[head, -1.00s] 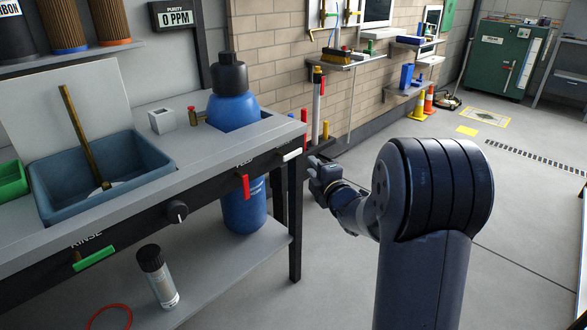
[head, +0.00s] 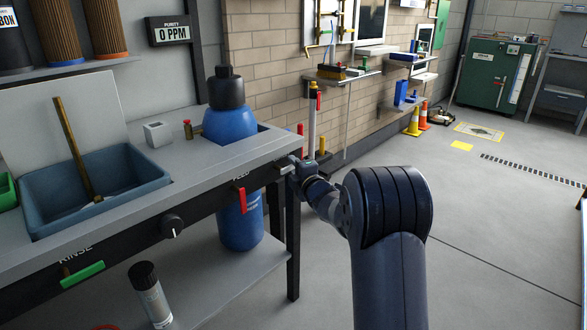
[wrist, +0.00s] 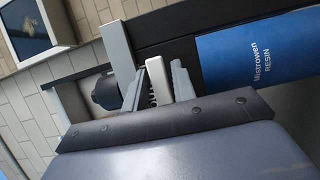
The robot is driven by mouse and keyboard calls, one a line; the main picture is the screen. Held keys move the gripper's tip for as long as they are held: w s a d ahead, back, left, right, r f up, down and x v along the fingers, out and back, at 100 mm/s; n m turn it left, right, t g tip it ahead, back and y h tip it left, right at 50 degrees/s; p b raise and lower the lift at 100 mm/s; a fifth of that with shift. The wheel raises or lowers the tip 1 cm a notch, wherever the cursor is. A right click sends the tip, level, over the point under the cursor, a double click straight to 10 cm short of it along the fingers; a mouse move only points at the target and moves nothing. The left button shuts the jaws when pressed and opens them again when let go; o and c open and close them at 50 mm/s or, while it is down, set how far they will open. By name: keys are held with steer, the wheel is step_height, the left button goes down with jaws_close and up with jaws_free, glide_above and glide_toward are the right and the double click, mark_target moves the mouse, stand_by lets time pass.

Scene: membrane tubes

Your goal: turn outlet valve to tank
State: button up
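The white lever (head: 285,169) is at the right end of the bench's black front panel, right of the red FEED lever (head: 243,200). My gripper (head: 292,168) is at the white lever, by the bench corner. In the wrist view the white lever (wrist: 158,78) lies between my two grey fingers (wrist: 160,86), which stand apart on either side of it. Any small gap between fingers and lever is hard to see. Part of a label shows beside the lever, but I cannot read it whole. I see no tank named as such.
A blue resin bottle (head: 240,220) stands behind the panel, close to my gripper. A black knob (head: 172,226) and a green RINSE lever (head: 83,273) are further left. A blue basin (head: 95,212) sits in the bench top. The purity display (head: 168,31) reads 0 PPM. Open floor lies right.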

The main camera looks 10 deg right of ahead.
steer(key=shift+w, duration=0.25)
steer(key=shift+c, duration=0.3)
jaws_close()
